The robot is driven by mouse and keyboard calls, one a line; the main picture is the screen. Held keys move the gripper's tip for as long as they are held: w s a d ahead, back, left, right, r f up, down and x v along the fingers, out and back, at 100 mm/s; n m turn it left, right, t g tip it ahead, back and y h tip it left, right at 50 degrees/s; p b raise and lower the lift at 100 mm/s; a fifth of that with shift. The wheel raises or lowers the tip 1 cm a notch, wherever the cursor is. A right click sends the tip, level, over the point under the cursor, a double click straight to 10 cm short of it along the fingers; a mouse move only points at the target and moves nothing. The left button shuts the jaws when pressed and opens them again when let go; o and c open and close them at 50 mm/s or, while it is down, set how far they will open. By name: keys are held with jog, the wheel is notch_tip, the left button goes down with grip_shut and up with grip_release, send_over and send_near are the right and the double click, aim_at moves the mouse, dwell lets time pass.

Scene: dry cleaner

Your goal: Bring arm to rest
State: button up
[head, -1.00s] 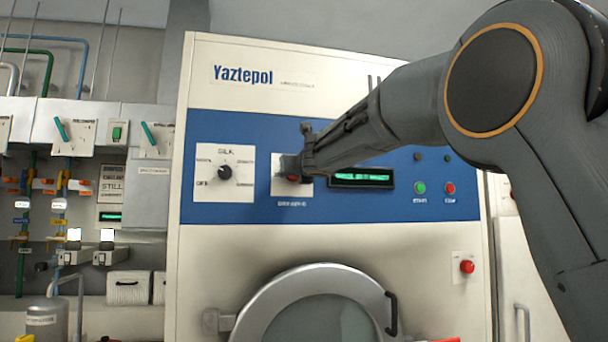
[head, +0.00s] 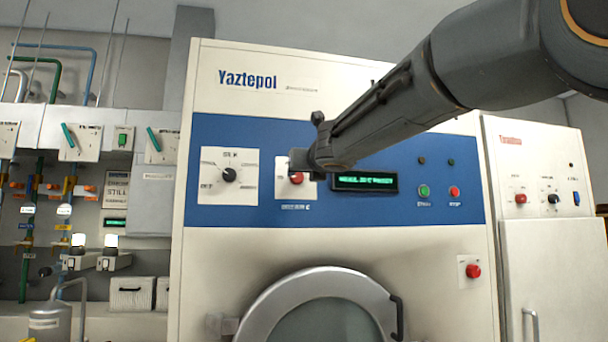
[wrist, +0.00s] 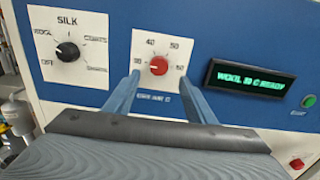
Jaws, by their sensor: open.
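My arm reaches in from the upper right in the head view. My gripper (head: 302,160) is in front of the machine's blue control panel (head: 240,131), beside the red temperature knob (head: 296,178). In the wrist view, my gripper (wrist: 158,80) has its two blue fingers apart, one to each side of the red knob (wrist: 159,66). Nothing is held between them. I cannot tell how far the fingertips stand from the panel. The black SILK knob (head: 229,175) is to the left. The green display (wrist: 250,83) reads something like "WOOL 30 C READY".
The Yaztepol machine (head: 240,250) has a round door (head: 262,306) below the panel and a red button (head: 473,271) at lower right. A white cabinet (head: 552,260) stands at right. Pipes and switch boxes (head: 82,140) line the left wall.

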dwell(0.4)
jog(key=s+d+f+m+g+h, duration=0.15)
jog(key=d+f+m, duration=0.35)
jog(key=f, duration=0.5)
jog(key=d+f+m+g+h, duration=0.2)
jog(key=d+f+m, duration=0.3)
jog(key=f, duration=0.5)
jog(key=s+d+f+m+g+h, duration=0.1)
jog(key=d+f+m+g+h, duration=0.1)
jog(key=d+f+m, duration=0.5)
jog(key=s+d+f+m+g, duration=0.25)
jog(key=s+f+m, duration=0.3)
jog(key=f, duration=0.45)
jog(key=s+d+f+m+g, duration=0.2)
jog(key=s+f+m+g, duration=0.15)
jog(key=s+f, duration=0.5)
jog(key=s+d+f+m+g, duration=0.2)
jog(key=s+f+m+g, duration=0.3)
jog(key=s+f+m, duration=0.8)
jog(key=s+f, duration=0.4)
jog(key=s, duration=0.4)
jog(key=shift+s+f, duration=0.25)
jog(key=shift+s, duration=0.05)
jog(key=shift+d+y, duration=0.1)
jog(key=shift+y, duration=0.15)
